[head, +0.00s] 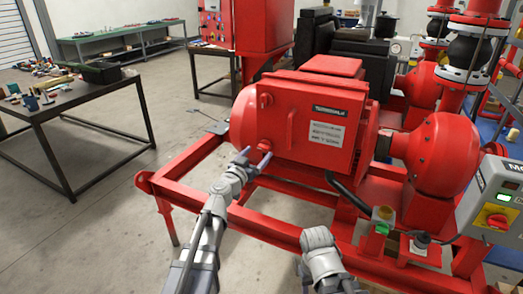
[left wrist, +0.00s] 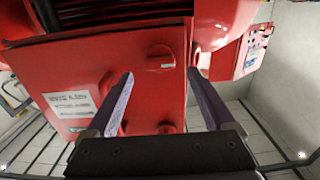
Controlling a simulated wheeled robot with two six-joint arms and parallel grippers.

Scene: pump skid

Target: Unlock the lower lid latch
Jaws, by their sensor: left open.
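The red terminal box lid (head: 320,125) has two round red latches on its left edge. The lower lid latch (head: 264,145) sits below the upper latch (head: 265,100). My left gripper (head: 257,155) is open and empty, its two fingers pointing at the lower latch from just in front and below. In the left wrist view the picture is turned over: the lower latch (left wrist: 160,57) shows beyond and between the fingertips, and the upper latch (left wrist: 167,128) is nearer the gripper body (left wrist: 162,78). I cannot tell whether the fingers touch the latch. My right gripper is not visible.
The red skid frame (head: 165,183) runs below the box. A red pump housing (head: 445,155) and a control box with a red-and-yellow switch (head: 497,218) stand at the right. A table (head: 62,98) with small tools is at the left. The floor between is largely clear.

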